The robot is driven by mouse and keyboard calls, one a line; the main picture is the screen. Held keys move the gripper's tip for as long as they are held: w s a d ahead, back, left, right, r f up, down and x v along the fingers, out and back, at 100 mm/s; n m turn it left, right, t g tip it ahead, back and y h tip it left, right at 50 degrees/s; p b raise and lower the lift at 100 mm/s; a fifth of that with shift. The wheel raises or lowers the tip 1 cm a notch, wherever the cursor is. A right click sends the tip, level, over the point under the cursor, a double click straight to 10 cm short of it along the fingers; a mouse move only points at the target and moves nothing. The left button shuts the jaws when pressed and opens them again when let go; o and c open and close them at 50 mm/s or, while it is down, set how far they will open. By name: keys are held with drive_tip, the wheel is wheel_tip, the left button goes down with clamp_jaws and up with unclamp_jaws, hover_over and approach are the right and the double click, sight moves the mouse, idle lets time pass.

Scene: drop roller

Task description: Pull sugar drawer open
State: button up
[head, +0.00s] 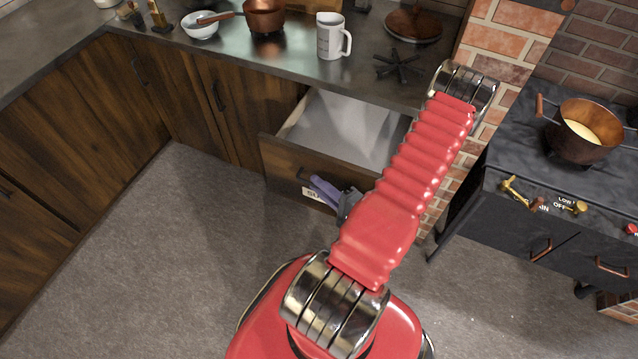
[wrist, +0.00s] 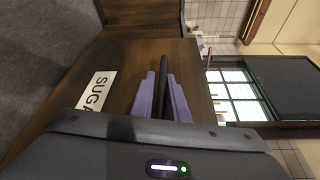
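The sugar drawer (head: 285,158) stands pulled out from the counter in the head view, its pale interior showing. Its dark wood front also fills the middle of the wrist view (wrist: 125,65). A white label reading "SUGA" (wrist: 97,91) is on the front, its end cut off by my gripper body. The dark bar handle (wrist: 164,68) runs between the two purple fingers of my gripper (wrist: 161,92), which are close on both sides of it. In the head view, my gripper (head: 323,190) is at the drawer front, partly hidden by my red arm.
The counter above holds a white mug (head: 331,38), a copper pan (head: 265,15) and a white bowl (head: 200,25). A stove with a copper pot (head: 583,132) stands right, beyond a brick pillar (head: 508,40). The grey floor (head: 150,260) left of my base is clear.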

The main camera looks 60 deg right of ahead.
drive_tip(key=o, duration=0.4)
drive_tip(key=shift+c, duration=0.2)
drive_tip(key=shift+s+r, duration=0.1)
drive_tip(key=v, duration=1.3)
drive_tip(key=shift+s, duration=0.35)
idle(0.8)
